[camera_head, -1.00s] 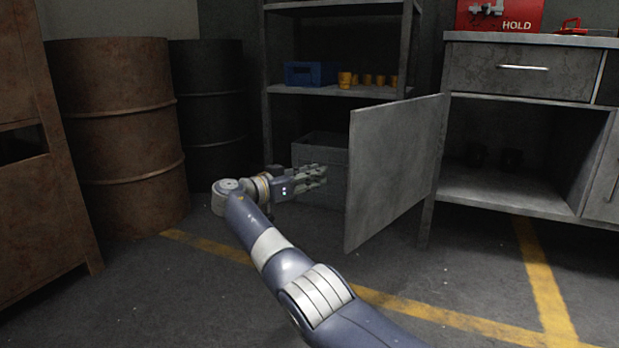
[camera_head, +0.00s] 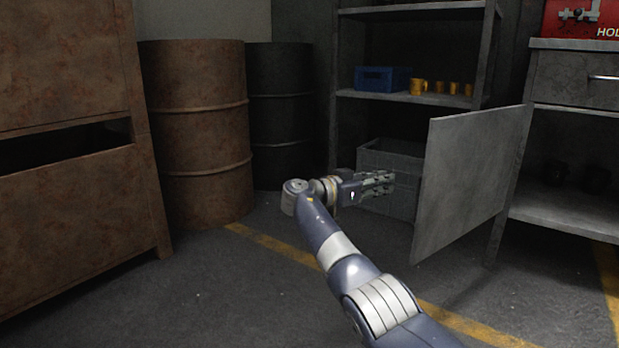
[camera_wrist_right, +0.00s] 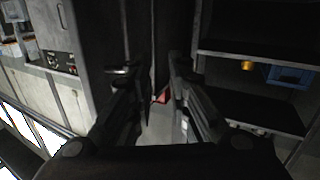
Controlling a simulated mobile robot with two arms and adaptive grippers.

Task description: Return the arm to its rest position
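My right arm (camera_head: 335,250) comes in from the bottom right in the head view and reaches forward over the floor. Its right gripper (camera_head: 385,183) points right, in front of the grey crate and close to the left of the open grey door panel; whether they touch is unclear. In the right wrist view the two fingers of this gripper (camera_wrist_right: 153,80) stand apart with nothing held between them. My left arm and gripper are not in view.
The grey door panel (camera_head: 470,180) stands out into the room. A grey crate (camera_head: 388,205) sits low behind the gripper. Rusty barrel (camera_head: 205,140), black barrel (camera_head: 282,110) and rusty cabinet (camera_head: 75,215) stand left. A shelf holds a blue bin (camera_head: 380,80) and several yellow cups (camera_head: 440,87).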

